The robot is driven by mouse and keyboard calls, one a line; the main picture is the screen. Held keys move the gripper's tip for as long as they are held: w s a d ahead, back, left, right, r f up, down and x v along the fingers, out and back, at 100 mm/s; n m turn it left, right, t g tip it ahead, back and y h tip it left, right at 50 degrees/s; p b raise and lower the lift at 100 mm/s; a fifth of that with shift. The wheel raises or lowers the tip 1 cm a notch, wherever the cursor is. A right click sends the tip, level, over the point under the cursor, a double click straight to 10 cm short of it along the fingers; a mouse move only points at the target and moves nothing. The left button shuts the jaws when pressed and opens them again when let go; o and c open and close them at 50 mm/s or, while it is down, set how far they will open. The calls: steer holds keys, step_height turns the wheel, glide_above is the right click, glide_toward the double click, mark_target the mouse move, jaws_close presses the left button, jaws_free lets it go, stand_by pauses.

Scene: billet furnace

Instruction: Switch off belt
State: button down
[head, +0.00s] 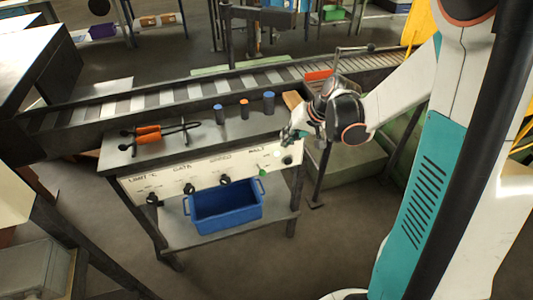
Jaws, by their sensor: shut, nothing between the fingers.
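The belt (150,98) is a roller conveyor running across the picture behind a dark bench. The bench front carries a pale control panel (205,172) with lettering too small to read surely. Several black knobs (190,188) line it, with a small green button (262,173) and a dark round control (287,160) towards the right end. My gripper (290,136) is shut and empty, above the right end of the panel, near the bench's front right corner. Whether it touches the panel I cannot tell.
A blue crate (225,206) stands on the bench's lower shelf. A red block (318,75) is on the belt near my arm. The floor in front is clear.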

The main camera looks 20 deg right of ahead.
steer(key=shift+f, duration=0.1)
stand_by(0.3)
steer(key=b+x, duration=0.1)
steer(key=x, duration=0.3)
steer(key=s+b+x, duration=0.1)
steer(key=b+x, duration=0.1)
steer(key=x, duration=0.2)
steer(key=s+a+b+x, duration=0.1)
steer(key=x, duration=0.3)
steer(key=shift+s+f+b, duration=0.1)
steer(key=shift+f+b, duration=0.3)
steer(key=shift+f, duration=0.3)
